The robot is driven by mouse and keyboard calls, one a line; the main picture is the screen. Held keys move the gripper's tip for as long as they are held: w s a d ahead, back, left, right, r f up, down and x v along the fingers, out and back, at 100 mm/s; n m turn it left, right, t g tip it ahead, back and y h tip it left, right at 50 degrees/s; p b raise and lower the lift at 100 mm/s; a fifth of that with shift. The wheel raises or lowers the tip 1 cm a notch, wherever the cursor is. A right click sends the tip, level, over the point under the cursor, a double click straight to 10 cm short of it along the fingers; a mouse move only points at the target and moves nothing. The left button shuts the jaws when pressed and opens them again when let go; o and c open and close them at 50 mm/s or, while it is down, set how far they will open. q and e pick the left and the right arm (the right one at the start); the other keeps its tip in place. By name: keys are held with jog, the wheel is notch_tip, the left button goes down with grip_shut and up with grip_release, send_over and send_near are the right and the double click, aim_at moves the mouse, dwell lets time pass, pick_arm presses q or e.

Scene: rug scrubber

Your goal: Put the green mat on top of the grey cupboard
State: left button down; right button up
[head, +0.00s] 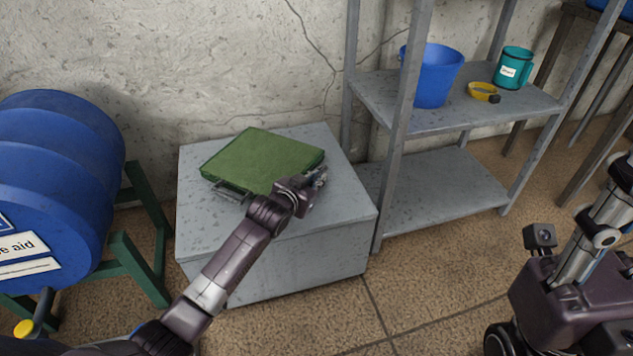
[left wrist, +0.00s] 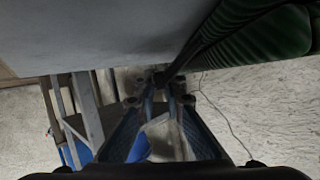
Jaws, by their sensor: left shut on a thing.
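The green mat (head: 258,155) is a thick, ribbed rectangle over the top of the grey cupboard (head: 345,205), towards its back left. It looks level, but I cannot tell whether it rests fully on the top or is just above it. My left gripper (head: 320,176) is at the mat's right front corner, shut on its edge. In the left wrist view the gripper (left wrist: 160,82) reaches in beside the mat (left wrist: 262,38), with the cupboard's grey surface (left wrist: 95,30) close by. The exact grip is dark and partly hidden. My right gripper is not in view.
A grey metal shelf (head: 445,190) stands right of the cupboard, with a blue bucket (head: 435,78), a teal mug (head: 513,70) and a yellow ring-shaped item (head: 483,92). A blue drum (head: 50,180) on a green stand is at left. The cupboard's front right top is bare.

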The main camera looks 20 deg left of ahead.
pick_arm(q)
jog(key=shift+r, duration=0.15)
jog(key=c, duration=2)
grip_release()
